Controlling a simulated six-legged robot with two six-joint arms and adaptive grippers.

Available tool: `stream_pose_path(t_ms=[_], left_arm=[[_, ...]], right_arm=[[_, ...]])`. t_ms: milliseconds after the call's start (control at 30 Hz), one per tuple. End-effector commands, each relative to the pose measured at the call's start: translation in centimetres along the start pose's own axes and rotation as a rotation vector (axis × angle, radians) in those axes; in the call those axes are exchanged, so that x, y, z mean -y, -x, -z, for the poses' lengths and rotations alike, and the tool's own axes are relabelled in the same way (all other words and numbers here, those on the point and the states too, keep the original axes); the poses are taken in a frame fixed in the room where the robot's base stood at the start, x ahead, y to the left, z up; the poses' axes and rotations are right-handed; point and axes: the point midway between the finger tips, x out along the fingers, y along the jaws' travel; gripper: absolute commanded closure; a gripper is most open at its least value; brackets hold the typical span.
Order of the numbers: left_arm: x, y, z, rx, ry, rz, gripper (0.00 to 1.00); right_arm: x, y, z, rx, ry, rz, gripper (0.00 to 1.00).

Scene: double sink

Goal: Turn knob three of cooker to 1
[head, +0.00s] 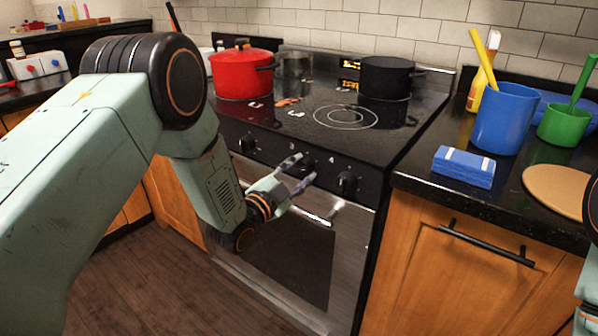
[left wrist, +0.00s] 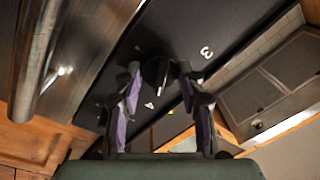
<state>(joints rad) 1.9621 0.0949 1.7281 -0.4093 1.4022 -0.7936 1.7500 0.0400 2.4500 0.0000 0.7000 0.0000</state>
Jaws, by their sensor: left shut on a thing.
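The cooker (head: 330,222) stands in the middle of the head view, with a row of black knobs along its front panel. My left gripper (head: 305,167) reaches the panel by the printed 3 and 4. In the left wrist view, the fingers of my left gripper (left wrist: 159,68) are on both sides of knob three (left wrist: 156,74) and shut on it. A white 3 is printed beside that knob. A white mark on the knob points toward the bottom of the wrist picture. Another knob (head: 347,183) is free to the right. My right gripper is out of view.
A red pot (head: 241,75) and a black pot (head: 386,77) stand on the hob. A blue sponge (head: 464,167), blue cup (head: 505,118) and green cup (head: 563,125) are on the right counter. The oven door handle (head: 325,217) runs below the knobs.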

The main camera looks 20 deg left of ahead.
Motion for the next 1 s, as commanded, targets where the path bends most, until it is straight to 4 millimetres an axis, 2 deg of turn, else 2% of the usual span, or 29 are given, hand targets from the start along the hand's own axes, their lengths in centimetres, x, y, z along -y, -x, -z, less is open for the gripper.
stream_pose_path(t_ms=[67,100,333,733,867,1000], left_arm=[[-0.1,0.1,0.0,0.000,0.001,-0.003,0.92],[-0.1,0.1,0.0,0.000,0.001,-0.003,0.58],[-0.1,0.0,0.0,0.000,0.001,-0.002,0.39],[0.0,0.6,-0.1,0.002,0.002,-0.002,0.38],[0.0,2.4,-0.1,0.004,0.003,-0.002,0.38],[0.0,5.3,-0.2,0.006,0.006,-0.001,0.38]], right_arm=[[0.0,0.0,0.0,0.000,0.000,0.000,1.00],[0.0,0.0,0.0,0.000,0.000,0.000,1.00],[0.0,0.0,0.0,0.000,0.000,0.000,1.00],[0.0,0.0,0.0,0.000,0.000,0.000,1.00],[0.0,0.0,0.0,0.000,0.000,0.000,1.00],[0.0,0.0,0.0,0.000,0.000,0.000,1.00]])
